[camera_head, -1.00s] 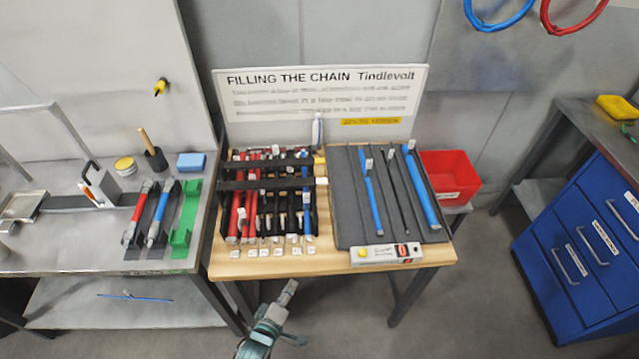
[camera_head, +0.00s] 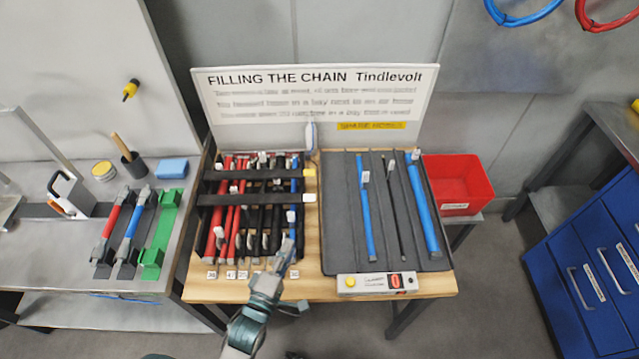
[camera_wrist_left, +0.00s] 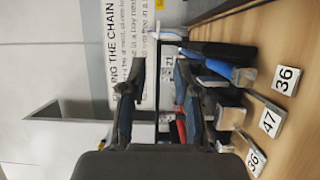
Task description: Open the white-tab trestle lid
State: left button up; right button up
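The rack of red, black and blue rods (camera_head: 232,230) stands on the wooden table. Two black bars lie across the rods: the rear one has a yellow tab (camera_head: 309,173), the front one (camera_head: 250,199) a white tab (camera_head: 309,197) at its right end. Both bars look down. My left gripper (camera_head: 286,254) is at the rack's front edge, nearer me than the white tab and apart from it. In the left wrist view the gripper (camera_wrist_left: 165,85) has its fingers spread with nothing held; rod ends show beyond and beside them. My right gripper is not in view.
Number tags (camera_wrist_left: 270,121) lie along the table's front edge. A grey tray (camera_head: 342,215) with blue and black rods and a small box with a red display (camera_head: 376,283) are right of the rack. A sign (camera_head: 315,105) stands behind. A red bin (camera_head: 462,182) is at the right.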

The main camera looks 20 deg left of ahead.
pick_arm(q)
jog(key=shift+w+d+r, duration=0.1)
jog(key=shift+w+d, duration=0.1)
jog(key=shift+w, duration=0.55)
send_near(310, 197)
jog(key=w, duration=0.3)
jog(key=shift+w+a+f, duration=0.1)
jog(key=shift+a+f, duration=0.15)
jog(key=shift+a, duration=0.1)
jog(key=w, duration=0.2)
jog(key=w+d, duration=0.1)
jog(key=w, duration=0.1)
jog(key=w+d, duration=0.1)
jog(key=w, duration=0.1)
jog(key=shift+d+b, duration=0.25)
jog(key=shift+b, duration=0.1)
jog(key=shift+w, duration=0.3)
jog(key=shift+w+a+r, duration=0.1)
jog(key=shift+a, duration=0.55)
jog(key=c, duration=0.4)
jog(key=shift+d, duration=0.15)
grip_shut()
jog(key=shift+d, duration=0.15)
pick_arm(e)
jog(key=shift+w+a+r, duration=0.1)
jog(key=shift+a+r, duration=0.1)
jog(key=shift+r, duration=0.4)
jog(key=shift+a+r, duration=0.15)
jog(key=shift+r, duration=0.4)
